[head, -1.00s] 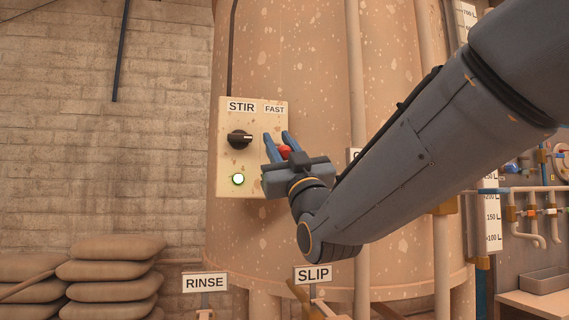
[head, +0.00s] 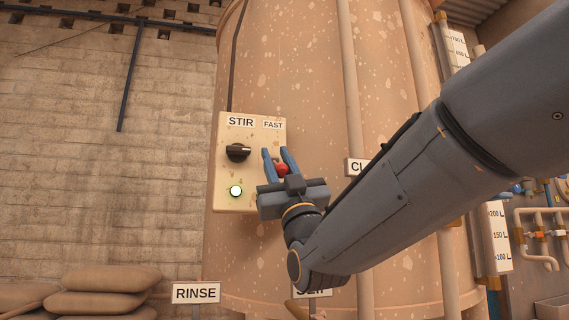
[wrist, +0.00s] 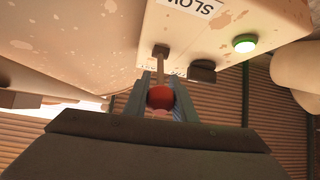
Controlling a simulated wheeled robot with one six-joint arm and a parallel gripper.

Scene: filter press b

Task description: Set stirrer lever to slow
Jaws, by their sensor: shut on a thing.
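The stirrer lever is a thin stalk (wrist: 160,65) with a red ball knob (head: 282,169) on the right side of the cream STIR box (head: 229,175). My gripper (head: 276,152) is shut on the knob, with its blue fingers on either side of it. In the wrist view the knob (wrist: 160,97) sits between the fingers, and the stalk runs up to the box. A FAST label (head: 273,125) is above the lever. A SLOW label (wrist: 205,5) shows at the top of the wrist view; in the head view it is hidden, apparently behind my gripper.
A black rotary knob (head: 237,152) and a lit green-rimmed lamp (head: 235,191) are left of the lever. The box is in front of a large speckled tank (head: 310,70) with vertical pipes. A RINSE sign (head: 196,293) and stacked sacks (head: 110,285) are below left.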

